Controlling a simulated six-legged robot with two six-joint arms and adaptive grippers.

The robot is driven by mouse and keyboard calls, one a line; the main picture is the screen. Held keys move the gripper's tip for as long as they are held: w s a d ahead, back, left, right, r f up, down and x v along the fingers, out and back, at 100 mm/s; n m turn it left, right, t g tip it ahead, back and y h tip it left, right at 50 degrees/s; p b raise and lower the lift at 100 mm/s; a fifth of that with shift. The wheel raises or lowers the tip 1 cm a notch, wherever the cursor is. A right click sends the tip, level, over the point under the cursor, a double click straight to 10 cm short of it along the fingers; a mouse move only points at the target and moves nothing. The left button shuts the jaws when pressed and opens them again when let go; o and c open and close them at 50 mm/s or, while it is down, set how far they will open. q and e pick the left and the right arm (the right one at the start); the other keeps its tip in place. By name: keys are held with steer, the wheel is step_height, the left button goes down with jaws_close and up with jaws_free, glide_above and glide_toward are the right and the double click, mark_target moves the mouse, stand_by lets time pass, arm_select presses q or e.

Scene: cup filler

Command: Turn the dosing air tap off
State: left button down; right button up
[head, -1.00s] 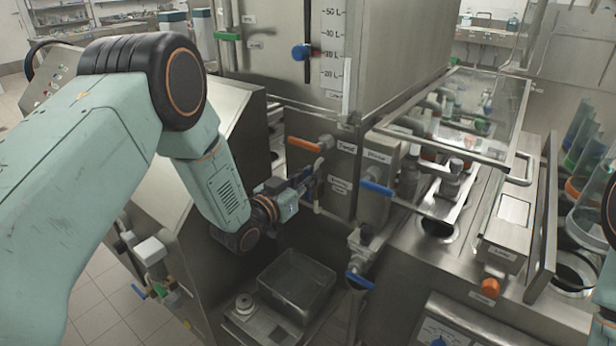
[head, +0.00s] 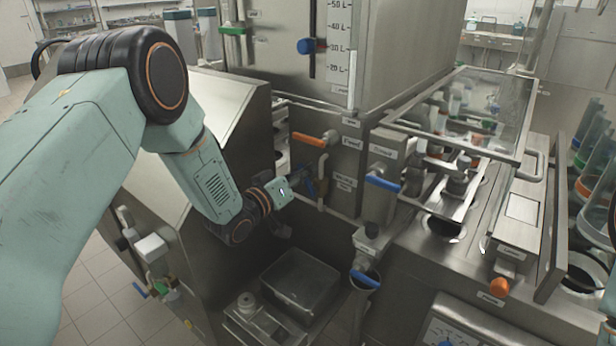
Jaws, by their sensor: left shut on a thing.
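My left gripper (head: 304,184) is low at the front of the steel machine, just below the tap with the orange handle (head: 309,139). It is shut on a small blue part that its fingers mostly hide. I cannot tell which tap this part belongs to. A tap with a blue handle (head: 382,183) is on the steel box to the right, and another blue handle (head: 364,280) is lower down; my gripper is apart from both. The small labels are not legible, so I cannot tell which is the dosing air tap. My right gripper is not in view.
A yellowish lever (head: 322,166) hangs close to my left fingers. A grey tray (head: 300,280) is below. A glass-lidded frame (head: 480,105) stands at the right, and the steel tank (head: 400,50) rises behind. The floor (head: 95,280) is clear at the lower left.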

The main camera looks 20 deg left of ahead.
arm_select(q)
steer(key=shift+w+a+f+n+b, duration=0.2)
steer(key=shift+a+f+n+b, duration=0.45)
steer(key=shift+n, duration=1.4)
steer(key=shift+w+a+f+n+b, duration=0.25)
steer(key=shift+f+n+b, duration=0.8)
steer(key=shift+n, duration=1.05)
steer(key=shift+w+a+f+n+b, duration=0.1)
steer(key=shift+a+f+n+b, duration=0.45)
steer(key=shift+n+b, duration=1.05)
steer(key=shift+f+n+p, duration=0.1)
steer(key=shift+n+p, duration=0.35)
steer(key=shift+n, duration=0.1)
steer(key=c, duration=1.3)
jaws_free()
steer(key=shift+s, duration=0.1)
steer(key=shift+c, duration=0.2)
steer(key=shift+d, duration=0.1)
steer(key=v, duration=1.2)
